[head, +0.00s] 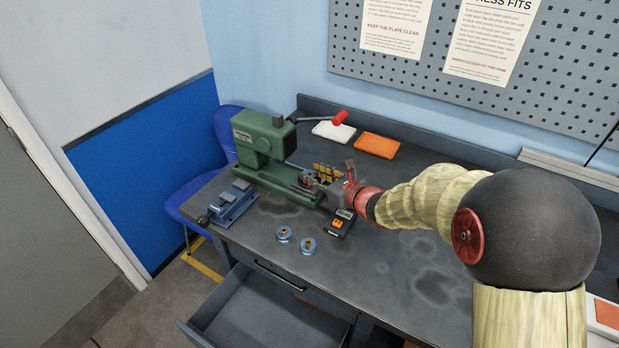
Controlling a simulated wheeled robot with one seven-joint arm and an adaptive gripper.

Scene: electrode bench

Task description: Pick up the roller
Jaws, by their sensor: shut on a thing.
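My gripper (312,182) reaches in from the right, low over the base of the green press (258,140). It is shut on a small, dark, round thing (305,180) at its fingertips. The fingers partly cover this thing, and it is too small to tell for sure whether it is the roller. I cannot tell whether it touches the press base. Two small blue-grey round pieces with brownish centres, a left one (284,235) and a right one (308,246), stand apart on the bench in front.
A blue vise (234,204) stands at the bench's left. A dark handheld meter (341,223) lies just below my gripper. White (334,131) and orange (377,145) trays lie at the back. A drawer (268,308) hangs open in front. The bench's front middle is clear.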

